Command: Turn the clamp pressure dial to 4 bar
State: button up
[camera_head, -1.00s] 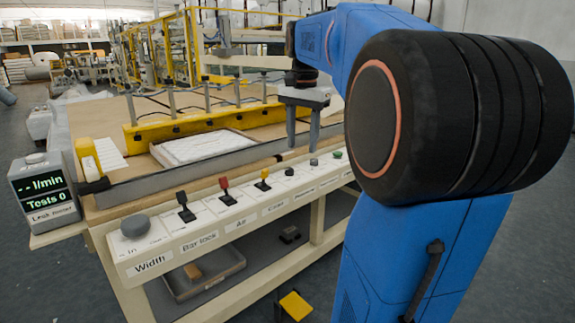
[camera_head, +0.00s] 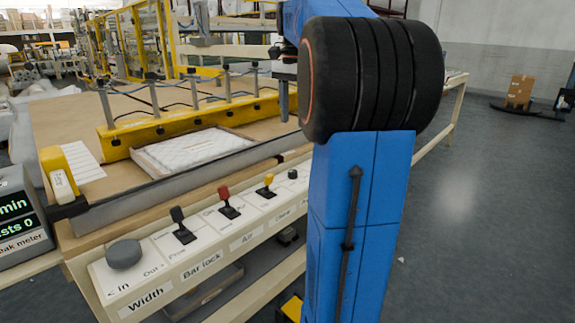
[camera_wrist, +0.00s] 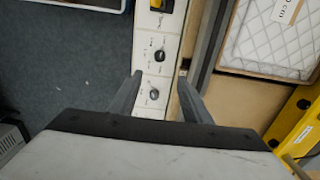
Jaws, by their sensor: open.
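Two small dark dials sit on the white control panel (camera_head: 160,275). In the wrist view one dial (camera_wrist: 160,55) is just beyond my fingertips and the other (camera_wrist: 154,94) is between my fingers in the picture. Their markings are too small to read, so I cannot tell which is the clamp pressure dial or its setting. My gripper (camera_wrist: 160,74) is open and empty above the panel. In the head view my arm hides most of the gripper and the panel's far end; one dark knob (camera_head: 292,173) shows beside the arm.
Left along the panel are a grey width knob (camera_head: 125,254) and black (camera_head: 182,228), red (camera_head: 228,205) and yellow (camera_head: 266,188) levers. Behind lie a quilted pad (camera_head: 195,150) in a frame and a yellow clamp bar (camera_head: 140,135).

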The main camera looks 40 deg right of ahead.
aim_at(293, 171)
notch_tip(293, 171, down, 17)
dwell(0.6)
jog(key=c, duration=1)
